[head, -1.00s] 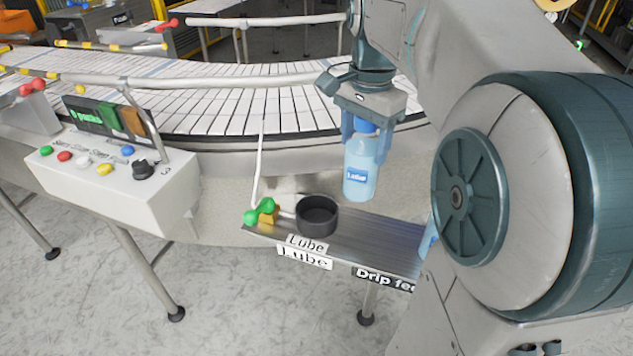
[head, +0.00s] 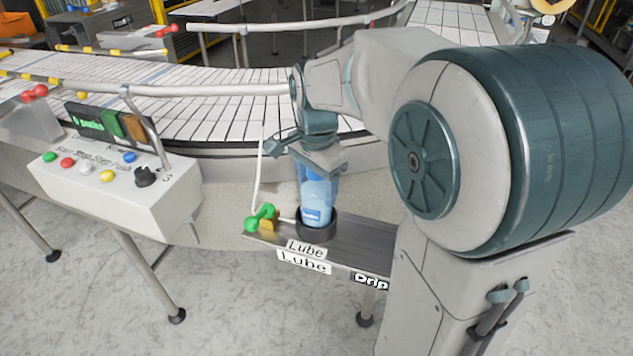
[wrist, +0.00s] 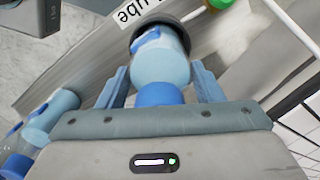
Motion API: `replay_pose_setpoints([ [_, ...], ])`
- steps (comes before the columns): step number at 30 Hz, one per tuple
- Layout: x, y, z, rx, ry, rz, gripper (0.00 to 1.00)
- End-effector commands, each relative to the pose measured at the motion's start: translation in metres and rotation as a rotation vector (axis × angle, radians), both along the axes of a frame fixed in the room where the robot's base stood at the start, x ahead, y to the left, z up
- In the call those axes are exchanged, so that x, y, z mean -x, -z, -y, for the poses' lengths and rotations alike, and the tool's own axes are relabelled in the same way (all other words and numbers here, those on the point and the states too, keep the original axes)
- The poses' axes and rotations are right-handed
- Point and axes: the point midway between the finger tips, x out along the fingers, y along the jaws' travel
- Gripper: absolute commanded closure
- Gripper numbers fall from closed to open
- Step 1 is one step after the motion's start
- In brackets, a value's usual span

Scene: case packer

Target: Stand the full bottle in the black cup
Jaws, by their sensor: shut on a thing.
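The full bottle (head: 315,203), light blue with a blue label and cap, is upright in my gripper (head: 317,178). In the wrist view, the gripper (wrist: 161,80) has a finger on each side of the bottle (wrist: 160,62), near its blue cap (wrist: 154,94). The black cup (head: 329,230) stands on the metal shelf. The bottle's lower end appears to be inside the cup's rim, which shows around it. The cup (wrist: 178,27) also shows beyond the bottle in the wrist view. Whether the bottle touches the cup's floor is hidden.
A green-handled valve (head: 262,216) stands just left of the cup. The shelf (head: 365,240) carries a Lube label (head: 304,262). Other bottles (wrist: 50,117) show at the left of the wrist view. A button box (head: 115,185) and the conveyor (head: 215,110) are nearby.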

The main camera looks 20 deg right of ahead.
Motion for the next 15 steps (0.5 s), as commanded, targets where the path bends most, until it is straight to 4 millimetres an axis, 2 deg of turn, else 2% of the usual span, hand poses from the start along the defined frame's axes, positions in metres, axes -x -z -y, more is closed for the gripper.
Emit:
replay_pose_setpoints([
  [6, -0.0002, 0.0032, 0.0, 0.0, 0.0, 0.001, 0.96],
  [7, -0.0001, 0.0037, 0.0, 0.0, -0.001, 0.0, 0.37],
  [9, -0.0001, 0.0027, 0.0, 0.0, -0.001, 0.0, 0.18],
  [15, 0.0, 0.0026, 0.0, 0.0, -0.001, 0.0, 0.18],
])
